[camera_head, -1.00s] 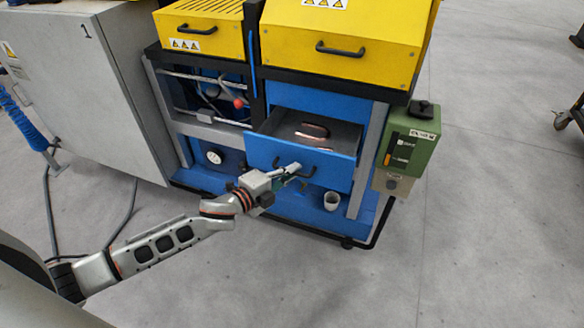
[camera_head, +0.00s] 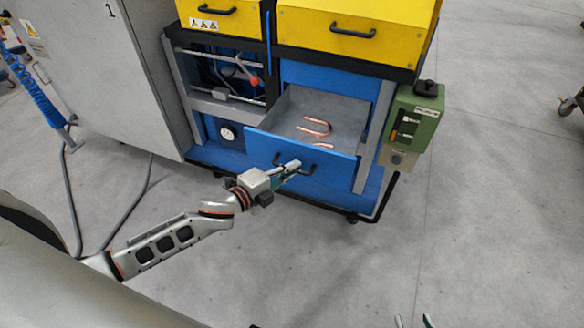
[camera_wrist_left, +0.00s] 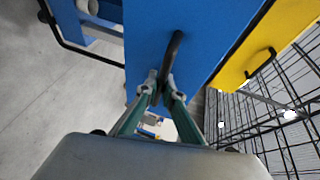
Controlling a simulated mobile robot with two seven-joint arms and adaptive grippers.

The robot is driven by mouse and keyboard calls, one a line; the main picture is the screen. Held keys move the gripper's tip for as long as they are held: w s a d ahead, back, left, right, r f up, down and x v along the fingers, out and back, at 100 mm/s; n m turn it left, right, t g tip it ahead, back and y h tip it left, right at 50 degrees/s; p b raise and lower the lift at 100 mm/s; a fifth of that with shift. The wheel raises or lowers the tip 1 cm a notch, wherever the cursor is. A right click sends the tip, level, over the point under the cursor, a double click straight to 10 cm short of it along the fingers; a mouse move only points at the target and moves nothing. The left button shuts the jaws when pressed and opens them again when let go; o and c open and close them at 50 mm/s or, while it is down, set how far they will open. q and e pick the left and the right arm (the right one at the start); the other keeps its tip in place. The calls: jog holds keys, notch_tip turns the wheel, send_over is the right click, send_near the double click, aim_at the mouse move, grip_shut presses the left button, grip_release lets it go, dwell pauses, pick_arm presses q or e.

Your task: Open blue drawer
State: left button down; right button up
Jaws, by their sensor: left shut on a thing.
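The blue drawer (camera_head: 262,144) is pulled well out of the machine, and its grey inside is visible. A U-shaped copper tube (camera_head: 316,126) and another copper piece (camera_head: 322,145) lie in it. My left gripper (camera_head: 294,165) is at the drawer's black handle (camera_head: 278,159). In the left wrist view, my left gripper's fingers (camera_wrist_left: 161,91) are shut around the dark handle (camera_wrist_left: 173,50) against the blue front (camera_wrist_left: 195,25). Only the tips of my right gripper (camera_head: 413,321) show at the bottom edge of the head view, spread apart and empty.
Yellow drawers (camera_head: 345,28) sit above. A green control box (camera_head: 415,118) hangs to the right of the drawer. A grey cabinet (camera_head: 120,75) with a blue coiled hose (camera_head: 38,95) stands left.

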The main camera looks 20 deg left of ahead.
pick_arm(q)
jog(key=c, duration=2.4)
grip_release()
jog(key=shift+c, duration=0.2)
jog(key=v, duration=1.2)
pick_arm(e)
jog(key=shift+r, duration=0.1)
jog(key=shift+w, duration=0.1)
pick_arm(q)
jog(key=s+d+f+n+g+y+p, duration=0.2)
jog(key=s+f+n, duration=0.4)
jog(key=s+n, duration=0.2)
jog(key=s+d+f+n+g+y+p, duration=0.2)
jog(key=s+f+n, duration=0.4)
jog(key=s+n, duration=0.2)
jog(key=shift+d+n, duration=0.35)
jog(key=shift+n, duration=0.55)
pick_arm(e)
jog(key=r, duration=0.1)
jog(key=s+a+r, duration=0.1)
jog(key=shift+r, duration=0.3)
